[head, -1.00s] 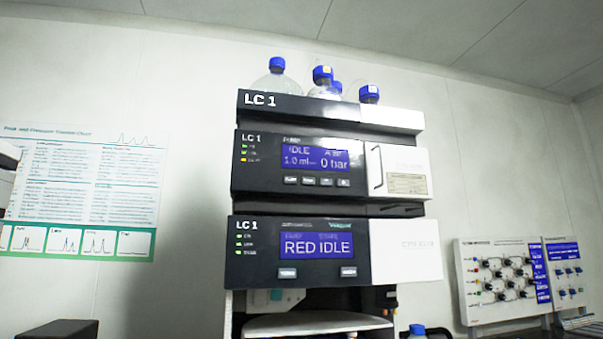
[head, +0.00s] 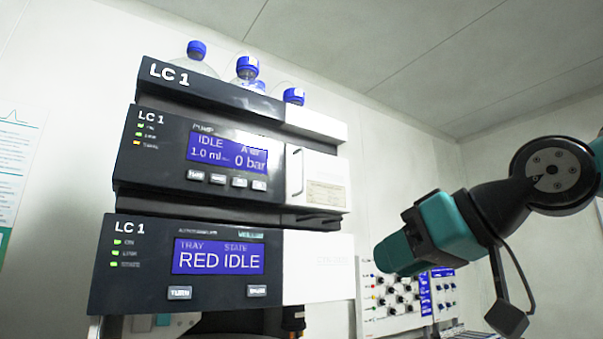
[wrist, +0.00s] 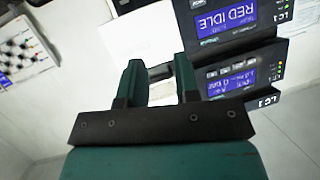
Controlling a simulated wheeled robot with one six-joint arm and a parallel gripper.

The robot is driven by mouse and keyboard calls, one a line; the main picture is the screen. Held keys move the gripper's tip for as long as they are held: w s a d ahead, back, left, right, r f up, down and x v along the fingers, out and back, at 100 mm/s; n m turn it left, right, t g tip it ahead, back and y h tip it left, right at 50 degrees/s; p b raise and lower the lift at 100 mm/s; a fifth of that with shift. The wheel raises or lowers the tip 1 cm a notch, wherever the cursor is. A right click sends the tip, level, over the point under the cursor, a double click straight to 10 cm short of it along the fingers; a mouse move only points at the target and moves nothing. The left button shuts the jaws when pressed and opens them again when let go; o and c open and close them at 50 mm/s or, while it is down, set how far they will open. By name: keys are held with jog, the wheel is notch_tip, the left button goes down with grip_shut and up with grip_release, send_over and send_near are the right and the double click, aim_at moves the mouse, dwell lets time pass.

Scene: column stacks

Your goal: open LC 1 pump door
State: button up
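The LC 1 pump module shows IDLE and 0 bar on its display (head: 227,154). Its white pump door (head: 325,168) is at the module's right end and looks closed, flush with the front. In the wrist view, which is upside down, the two teal fingers (wrist: 159,78) are apart with nothing held. They and the gripper body hide much of the pump door there.
Below the pump is the module showing RED IDLE (head: 218,257), with a white right panel (head: 319,267). Blue-capped bottles (head: 247,68) stand on top of the stack. A wall panel with knobs (head: 395,300) is behind my gripper at right.

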notch_tip(320, 180, up, 15)
jog(key=s+n+t+y, duration=0.2)
jog(key=t+y, duration=0.1)
jog(key=p, duration=1.8)
send_near(304, 185)
jog(key=w+a+r, duration=0.1)
jog(key=w+a, duration=0.1)
jog(key=w+a+r, duration=0.1)
jog(key=w+a, duration=0.1)
jog(key=w+a+r, duration=0.1)
jog(key=w+a, duration=0.1)
jog(key=shift+w+a+r, duration=0.15)
jog(key=shift+w+a, duration=0.1)
jog(key=shift+w, duration=0.15)
jog(key=shift+w+a, duration=0.35)
jog(key=shift+w, duration=0.05)
grip_shut()
